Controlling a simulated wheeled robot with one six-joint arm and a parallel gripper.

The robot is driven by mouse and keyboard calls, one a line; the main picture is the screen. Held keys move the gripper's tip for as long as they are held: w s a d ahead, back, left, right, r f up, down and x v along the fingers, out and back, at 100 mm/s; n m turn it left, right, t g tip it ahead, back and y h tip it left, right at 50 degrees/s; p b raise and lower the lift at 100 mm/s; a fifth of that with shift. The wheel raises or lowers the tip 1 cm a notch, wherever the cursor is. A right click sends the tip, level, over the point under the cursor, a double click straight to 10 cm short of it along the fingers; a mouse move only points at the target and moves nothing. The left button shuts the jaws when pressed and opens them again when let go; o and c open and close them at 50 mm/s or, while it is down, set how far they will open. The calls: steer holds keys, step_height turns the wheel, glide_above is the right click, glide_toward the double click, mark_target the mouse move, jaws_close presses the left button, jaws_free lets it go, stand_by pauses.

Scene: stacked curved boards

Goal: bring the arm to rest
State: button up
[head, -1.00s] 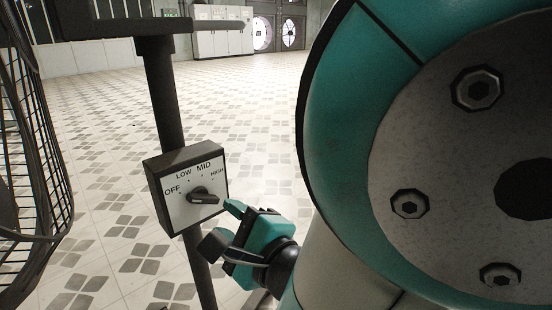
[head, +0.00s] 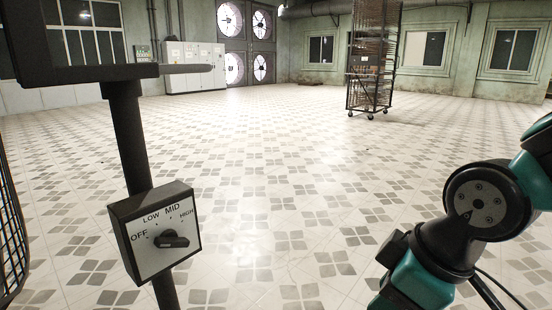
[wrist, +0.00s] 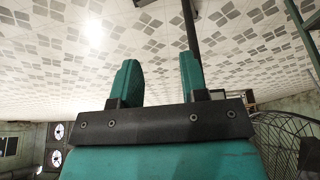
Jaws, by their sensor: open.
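My gripper (wrist: 157,78) shows in the wrist view with its two teal fingers spread apart and nothing between them. In the head view, my teal and black arm is folded at the lower right, and the fingertips are out of the picture. A control box (head: 158,232) marked OFF, LOW, MID and HIGH sits on a dark pole at the left. Its black knob (head: 171,240) points to the right, towards the HIGH side. My arm is well apart from the box.
A wire fan cage (head: 12,235) stands at the left edge, and also shows in the wrist view (wrist: 278,140). A wheeled rack of stacked boards (head: 372,60) stands far back. Grey cabinets (head: 195,68) line the back wall. The tiled floor (head: 270,170) between is clear.

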steer(key=s+r+m+g, duration=0.2)
steer(key=s+r+m, duration=0.1)
steer(key=s, duration=0.3)
step_height(320, 180, up, 30)
steer(key=p, duration=2.9)
steer(key=shift+s+d+f+m+g+y+p, duration=0.2)
steer(key=shift+s+m+g+y+p, duration=0.1)
steer(key=shift+s+y+p, duration=0.1)
